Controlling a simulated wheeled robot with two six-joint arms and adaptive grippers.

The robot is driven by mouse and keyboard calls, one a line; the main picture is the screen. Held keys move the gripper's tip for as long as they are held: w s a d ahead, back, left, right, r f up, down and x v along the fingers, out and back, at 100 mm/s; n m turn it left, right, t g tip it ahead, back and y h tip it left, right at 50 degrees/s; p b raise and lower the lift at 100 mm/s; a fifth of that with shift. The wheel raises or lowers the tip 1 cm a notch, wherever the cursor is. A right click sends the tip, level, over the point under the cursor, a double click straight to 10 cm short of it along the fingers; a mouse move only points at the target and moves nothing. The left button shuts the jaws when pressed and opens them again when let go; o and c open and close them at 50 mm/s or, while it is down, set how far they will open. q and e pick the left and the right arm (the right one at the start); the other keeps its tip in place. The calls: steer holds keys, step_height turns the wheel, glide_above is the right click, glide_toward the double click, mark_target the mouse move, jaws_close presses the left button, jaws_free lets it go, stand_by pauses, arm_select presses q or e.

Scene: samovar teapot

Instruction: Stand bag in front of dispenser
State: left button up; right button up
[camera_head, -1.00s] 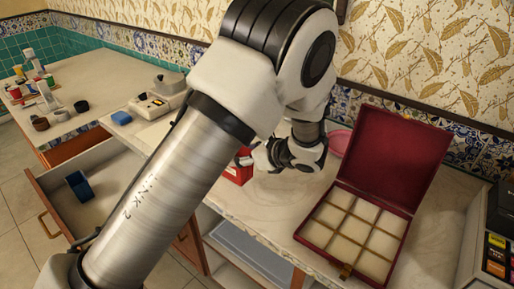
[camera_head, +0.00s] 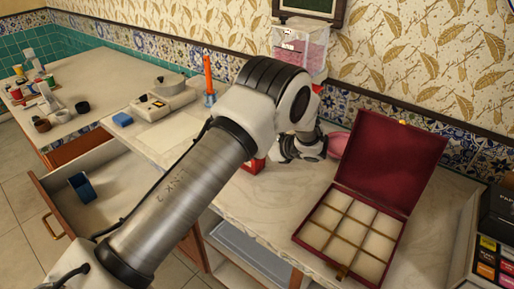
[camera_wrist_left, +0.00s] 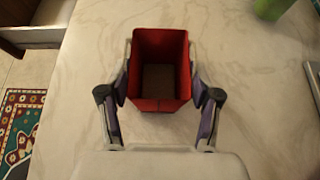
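The bag is a red open-topped container (camera_wrist_left: 160,103) with a brown inside bottom, seen from above in the left wrist view. It stands between the two fingers of my left gripper (camera_wrist_left: 160,80), which press along its left and right sides. In the head view only a red corner of the bag (camera_head: 251,166) shows; my left arm hides the rest. My left gripper (camera_head: 278,152) is low over the counter there, partly hidden. A clear wall box with pink contents (camera_head: 301,47), apparently the dispenser, hangs behind my arm, its lower part covered. My right gripper is not in view.
An open dark red box with compartments (camera_head: 352,229) stands right of the gripper. A pink bowl (camera_head: 338,143) sits behind it. An orange candle-like item (camera_head: 208,76) and a scale-like device (camera_head: 163,97) are at left. An open drawer (camera_head: 100,190) juts out.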

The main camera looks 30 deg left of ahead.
arm_select(q)
steer(key=shift+o, duration=1.1)
steer(key=shift+r, duration=0.15)
steer(key=b+v, duration=0.2)
steer(key=v, duration=1)
